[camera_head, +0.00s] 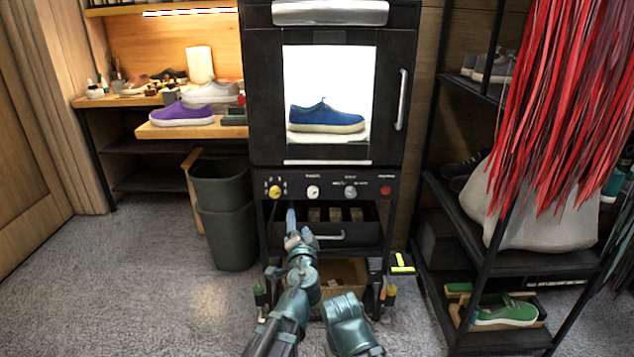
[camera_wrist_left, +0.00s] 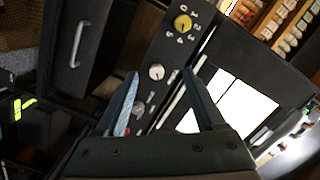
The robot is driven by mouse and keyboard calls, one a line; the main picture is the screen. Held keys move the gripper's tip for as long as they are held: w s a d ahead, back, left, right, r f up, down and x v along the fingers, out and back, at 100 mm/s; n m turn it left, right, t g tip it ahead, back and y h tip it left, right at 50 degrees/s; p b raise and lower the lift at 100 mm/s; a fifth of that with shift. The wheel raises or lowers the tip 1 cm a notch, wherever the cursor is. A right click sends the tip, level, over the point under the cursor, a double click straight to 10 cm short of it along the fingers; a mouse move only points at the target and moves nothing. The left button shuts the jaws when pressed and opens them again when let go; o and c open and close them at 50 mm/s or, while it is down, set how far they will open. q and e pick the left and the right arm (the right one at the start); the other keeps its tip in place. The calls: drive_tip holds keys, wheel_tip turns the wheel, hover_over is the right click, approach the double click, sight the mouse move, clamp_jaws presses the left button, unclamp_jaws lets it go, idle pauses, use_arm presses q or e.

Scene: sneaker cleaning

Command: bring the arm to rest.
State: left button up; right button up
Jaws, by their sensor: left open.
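My left gripper (camera_head: 292,222) reaches up in front of the black cabinet (camera_head: 258,90), near its lower drawer and below the knob panel. In the left wrist view the two fingers (camera_wrist_left: 162,98) are spread apart with nothing between them. The panel with a yellow knob (camera_wrist_left: 183,24) and pale knobs shows behind them. Whether the fingers touch the cabinet I cannot tell. Another teal arm part of mine shows at the bottom of the head view. My right gripper is not visible.
A blue sneaker (camera_head: 326,117) stands in the lit cabinet window. A purple sneaker (camera_head: 181,114) is on the wooden bench at left. A dark bin (camera_head: 228,235) stands left of the cabinet. A black shelf with red strips (camera_head: 560,100) is at right. Carpet at left is clear.

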use_arm(q)
drive_tip(key=s+a+f+n+g+y, duration=0.2)
drive_tip(key=s+a+f+n+g, duration=0.25)
drive_tip(key=a+f, duration=0.2)
drive_tip(key=s+a+f+n+g+y, duration=0.2)
drive_tip(key=s+a+f+n+g, duration=0.3)
drive_tip(key=a, duration=0.3)
drive_tip(key=s+d+f+g+h, duration=0.3)
drive_tip(key=s+f+g+h, duration=0.5)
drive_tip(key=s, duration=0.5)
drive_tip(key=s+d+r+m+y+p, duration=0.1)
drive_tip(key=s+d+m+y+p, duration=0.15)
drive_tip(key=d, duration=0.35)
drive_tip(key=s+d+r+m+y+p, duration=0.1)
drive_tip(key=s+d+r, duration=0.1)
drive_tip(key=s+d, duration=0.3)
wheel_tip(320, 180, up, 37)
drive_tip(key=w+p, duration=0.1)
drive_tip(key=p, duration=3.7)
drive_tip(key=shift+w+d, duration=0.25)
drive_tip(key=shift+d, duration=0.1)
